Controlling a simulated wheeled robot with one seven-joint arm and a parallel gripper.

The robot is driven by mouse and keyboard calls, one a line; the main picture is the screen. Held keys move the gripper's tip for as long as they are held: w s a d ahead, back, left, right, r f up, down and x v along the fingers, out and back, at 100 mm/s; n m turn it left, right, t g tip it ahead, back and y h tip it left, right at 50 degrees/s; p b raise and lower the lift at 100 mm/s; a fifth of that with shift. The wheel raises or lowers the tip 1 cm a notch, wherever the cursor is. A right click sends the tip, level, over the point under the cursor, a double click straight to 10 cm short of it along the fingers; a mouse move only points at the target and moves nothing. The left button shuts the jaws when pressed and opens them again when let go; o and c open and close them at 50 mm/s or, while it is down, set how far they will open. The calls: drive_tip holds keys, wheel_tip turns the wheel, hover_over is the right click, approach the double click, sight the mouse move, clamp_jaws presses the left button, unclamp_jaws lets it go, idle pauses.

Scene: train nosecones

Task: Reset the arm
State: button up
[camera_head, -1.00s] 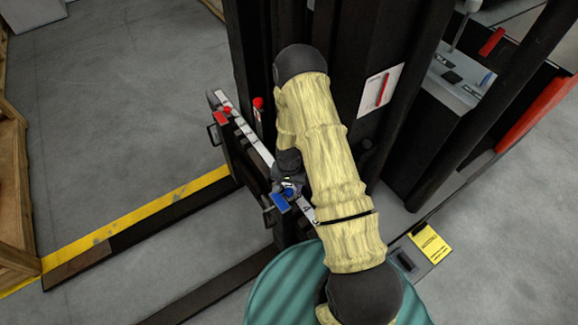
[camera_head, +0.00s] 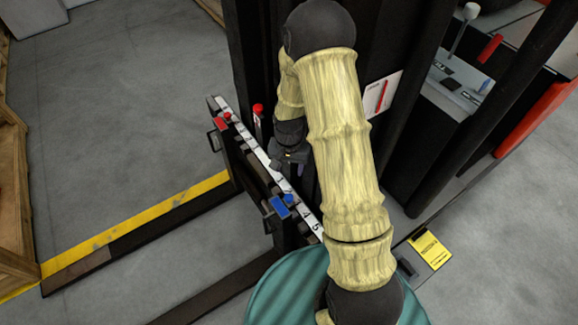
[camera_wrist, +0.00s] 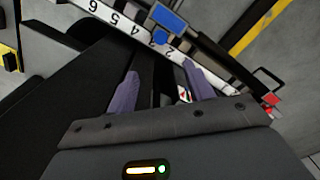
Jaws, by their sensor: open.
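My gripper (camera_wrist: 158,82) is open, with two purple fingers apart and nothing between them in the wrist view. In the head view my gripper (camera_head: 292,158) is partly hidden behind my yellow-sleeved arm. It hangs beside a numbered white rail, apart from the blue clamp (camera_head: 282,204). The blue clamp also shows in the wrist view (camera_wrist: 168,18), beyond the fingertips. A red clamp (camera_head: 221,122) sits near the far end of the rail and shows at the right of the wrist view (camera_wrist: 271,99).
The numbered rail (camera_head: 238,119) tops a black forklift carriage. A black mast (camera_head: 250,50) stands close behind my arm. A red-capped post (camera_head: 258,112) rises next to the rail. Wooden crates stand at the left edge.

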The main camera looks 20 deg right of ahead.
idle(0.4)
drive_tip(key=s+r+n+t+p, duration=0.1)
drive_tip(key=s+r+p, duration=0.3)
drive_tip(key=r, duration=1)
drive_tip(key=s+r+n+t+p, duration=0.1)
drive_tip(key=s+r+n+p, duration=0.3)
drive_tip(key=s+r, duration=0.6)
wheel_tip(320, 180, up, 4)
drive_tip(key=shift+s+r+t+p, duration=0.15)
drive_tip(key=shift+t+p, duration=0.15)
drive_tip(key=shift+p, duration=0.5)
drive_tip(key=shift+d, duration=0.1)
